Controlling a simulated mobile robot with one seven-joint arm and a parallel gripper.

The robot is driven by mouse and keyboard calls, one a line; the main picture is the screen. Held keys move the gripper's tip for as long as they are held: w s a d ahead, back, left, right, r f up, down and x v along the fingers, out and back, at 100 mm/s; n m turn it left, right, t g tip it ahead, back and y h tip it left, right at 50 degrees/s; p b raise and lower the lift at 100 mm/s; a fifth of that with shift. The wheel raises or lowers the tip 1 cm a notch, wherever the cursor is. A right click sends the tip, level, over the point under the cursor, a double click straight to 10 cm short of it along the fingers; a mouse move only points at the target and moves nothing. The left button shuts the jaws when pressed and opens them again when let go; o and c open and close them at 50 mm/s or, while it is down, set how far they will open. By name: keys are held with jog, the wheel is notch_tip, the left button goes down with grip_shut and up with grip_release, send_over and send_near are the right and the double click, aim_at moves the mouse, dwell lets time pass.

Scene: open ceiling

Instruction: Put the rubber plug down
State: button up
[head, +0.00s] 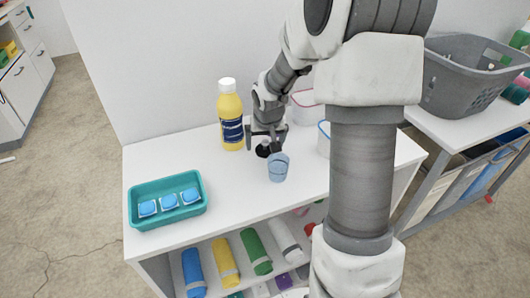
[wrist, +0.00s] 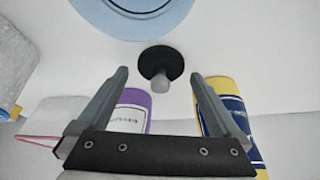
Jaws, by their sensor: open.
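The rubber plug is a black disc with a pale grey knob. In the wrist view the plug (wrist: 161,62) sits just beyond and between the fingertips, apparently on the white top, with its knob towards me. In the head view the plug (head: 263,151) is a dark shape beside the blue cup, partly hidden by my gripper (head: 265,141). In the wrist view my gripper (wrist: 159,76) is open, with its two fingers wide apart and clear space between them and the plug.
A blue cup (head: 278,170) stands close by; its rim fills the top of the wrist view. A yellow bottle (head: 230,118) stands behind left. A teal tray (head: 166,217) with blue blocks is at front left. A purple-and-white bottle (wrist: 131,112) shows beyond the fingers. The white top (head: 230,185) is bare left of the cup.

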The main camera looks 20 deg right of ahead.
aim_at(265, 140)
jog(key=shift+f, duration=0.1)
jog(key=c, duration=1.5)
jog(key=shift+r+p, duration=0.35)
jog(key=shift+r, duration=0.4)
notch_tip(265, 140, up, 3)
jog(key=shift+w+f+p, duration=0.1)
jog(key=shift+p, duration=0.45)
jog(key=s+d+r+p, duration=0.1)
jog(key=s+d+r, duration=0.1)
jog(key=s+d+r+p, duration=0.1)
jog(key=s+d+r, duration=0.1)
jog(key=s+d, duration=0.1)
jog(key=s+d+r+p, duration=0.1)
jog(key=s+d+r, duration=0.1)
jog(key=s+d, duration=0.1)
jog(key=shift+d+r+p, duration=0.25)
jog(key=shift+r+p, duration=0.05)
jog(key=shift+r, duration=0.05)
